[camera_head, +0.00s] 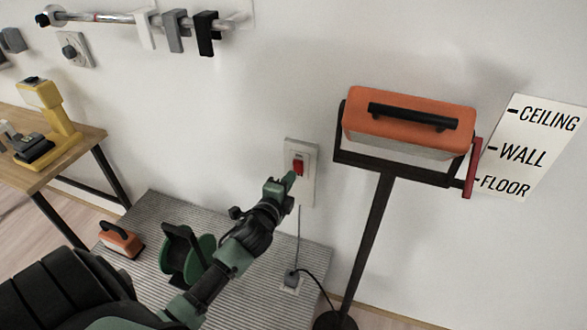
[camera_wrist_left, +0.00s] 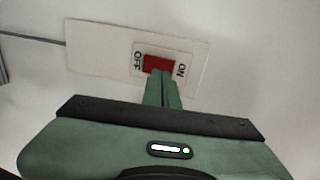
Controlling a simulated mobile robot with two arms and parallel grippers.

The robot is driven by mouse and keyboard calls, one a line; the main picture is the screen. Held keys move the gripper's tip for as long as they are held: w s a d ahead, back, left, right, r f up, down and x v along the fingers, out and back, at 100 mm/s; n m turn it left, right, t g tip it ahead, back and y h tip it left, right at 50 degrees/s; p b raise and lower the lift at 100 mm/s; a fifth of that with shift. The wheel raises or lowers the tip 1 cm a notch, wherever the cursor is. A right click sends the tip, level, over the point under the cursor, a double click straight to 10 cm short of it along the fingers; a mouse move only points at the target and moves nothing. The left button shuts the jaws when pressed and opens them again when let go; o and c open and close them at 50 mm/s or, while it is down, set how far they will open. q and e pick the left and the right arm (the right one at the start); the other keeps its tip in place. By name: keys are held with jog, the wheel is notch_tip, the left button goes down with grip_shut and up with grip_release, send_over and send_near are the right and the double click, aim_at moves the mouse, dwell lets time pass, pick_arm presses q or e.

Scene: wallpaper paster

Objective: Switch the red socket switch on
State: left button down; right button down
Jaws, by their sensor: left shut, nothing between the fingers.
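The red socket switch (camera_head: 298,166) sits in a white wall plate (camera_head: 307,190) in the head view. In the left wrist view the red switch (camera_wrist_left: 157,64) lies between the labels OFF and ON on the plate (camera_wrist_left: 100,50). My left gripper (camera_head: 289,179) is shut and empty, its fingertips right at the switch. In the wrist view the closed green fingertips (camera_wrist_left: 162,74) overlap the switch's lower edge, toward its ON side. I cannot tell whether they touch it. Part of the switch is hidden behind the fingertips. My right gripper is not in view.
An orange lamp-like box (camera_head: 410,110) on a dark stand (camera_head: 370,240) is right of the switch. A sign (camera_head: 530,145) reads CEILING, WALL, FLOOR. A green reel (camera_head: 190,255) and an orange block (camera_head: 120,240) lie on the grey ribbed platform (camera_head: 255,255). A wooden table (camera_head: 75,150) is at left.

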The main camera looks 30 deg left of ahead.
aim_at(297, 164)
pick_arm(q)
jog(key=w, duration=0.3)
jog(key=shift+a+r, duration=0.3)
jog(key=shift+a, duration=0.05)
jog(key=shift+w, duration=0.2)
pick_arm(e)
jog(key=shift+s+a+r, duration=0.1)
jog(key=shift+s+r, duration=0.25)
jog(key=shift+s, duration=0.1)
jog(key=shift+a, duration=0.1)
pick_arm(q)
jog(key=shift+r+p, duration=0.15)
jog(key=shift+p, duration=0.35)
jog(key=shift+w+a+r+g+p, duration=0.1)
jog(key=shift+w+r+g+p, duration=0.25)
jog(key=shift+p, duration=0.9)
jog(key=shift+s+f+b, duration=0.15)
jog(key=shift+f+b, duration=0.3)
jog(key=shift+b, duration=0.1)
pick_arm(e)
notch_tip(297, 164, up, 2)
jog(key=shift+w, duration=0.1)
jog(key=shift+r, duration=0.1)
